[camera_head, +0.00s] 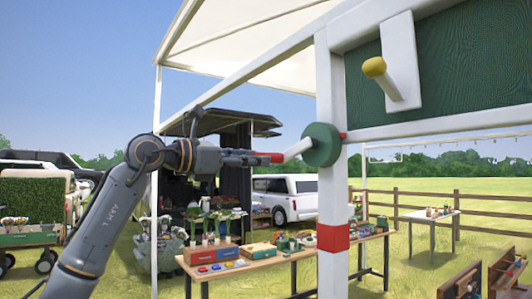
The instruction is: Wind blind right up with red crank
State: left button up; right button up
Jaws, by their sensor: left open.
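The crank has a red handle (271,157), a pale arm (298,149) and a green round hub (321,145) on the white post (330,190). The handle points left, toward my left gripper (250,158). My left gripper is open, with its fingertips at the left end of the red handle. I cannot tell whether they are around it or touching it. A dark green panel (470,60), which looks like the blind, hangs at the upper right above a white bar (440,129). My right gripper is not in view.
A white lever with a yellow knob (374,67) stands out before the green panel. A wooden table (285,258) with flowers and boxes stands beyond the post. The post carries a red band (333,238). Wooden crates (460,284) are at the lower right.

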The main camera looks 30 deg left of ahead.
aim_at(281, 159)
pick_arm(q)
jog(key=shift+p+x, duration=0.4)
jog(key=shift+x, duration=1.55)
jog(key=shift+s, duration=0.1)
grip_shut()
